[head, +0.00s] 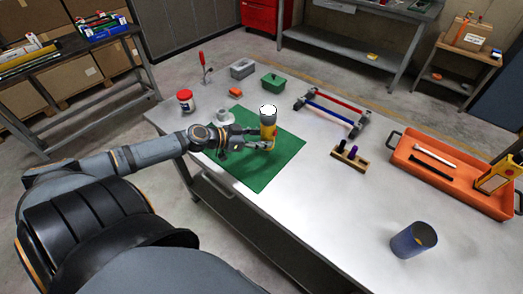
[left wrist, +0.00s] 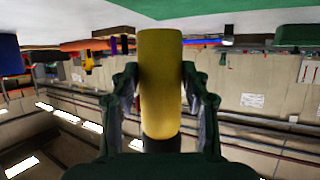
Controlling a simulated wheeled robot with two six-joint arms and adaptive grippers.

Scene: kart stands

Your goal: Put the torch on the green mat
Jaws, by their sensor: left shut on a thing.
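The yellow torch (head: 267,131), with a white round top, is upright over the green mat (head: 279,165) in the head view. My left gripper (head: 264,146) is shut on the torch, which also shows between the fingers in the left wrist view (left wrist: 160,80). I cannot tell whether the torch's base touches the mat. The mat lies flat on the grey table, and part of it is hidden behind my left arm. My right gripper is not in view.
Close by on the table (head: 330,225) are a red-lidded jar (head: 186,101), a white spool (head: 224,116), a green box (head: 273,83) and a red and blue rack (head: 333,112). An orange tray (head: 450,172) and a blue cup (head: 413,240) stand at the right.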

